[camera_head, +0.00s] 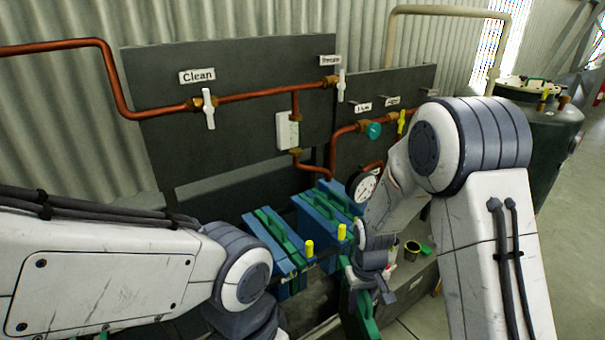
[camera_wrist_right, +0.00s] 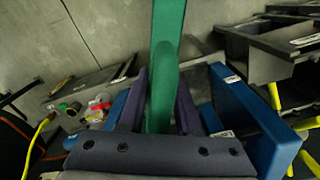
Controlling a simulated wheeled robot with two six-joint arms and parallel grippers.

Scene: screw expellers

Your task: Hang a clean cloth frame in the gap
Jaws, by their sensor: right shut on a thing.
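My right gripper (camera_head: 366,280) is shut on a green cloth frame (camera_head: 362,312), low in front of the press. In the wrist view the green frame (camera_wrist_right: 166,40) stands between the two fingers (camera_wrist_right: 162,95). The press holds blue plates with green parts in two groups: a left group (camera_head: 272,238) and a right group (camera_head: 325,208). A gap (camera_head: 300,238) shows between them, partly hidden. The held frame is apart from this gap, to its lower right. In the wrist view, blue plates (camera_wrist_right: 245,110) lie to the right of the gripper. My left gripper is outside the picture.
Yellow handles (camera_head: 309,248) stick up in front of the plates. A pressure gauge (camera_head: 363,187) and copper pipes (camera_head: 265,96) are behind. A dark pot (camera_head: 411,250) and a green item (camera_head: 427,250) sit at the right on a ledge. A dark tank (camera_head: 545,125) stands far right.

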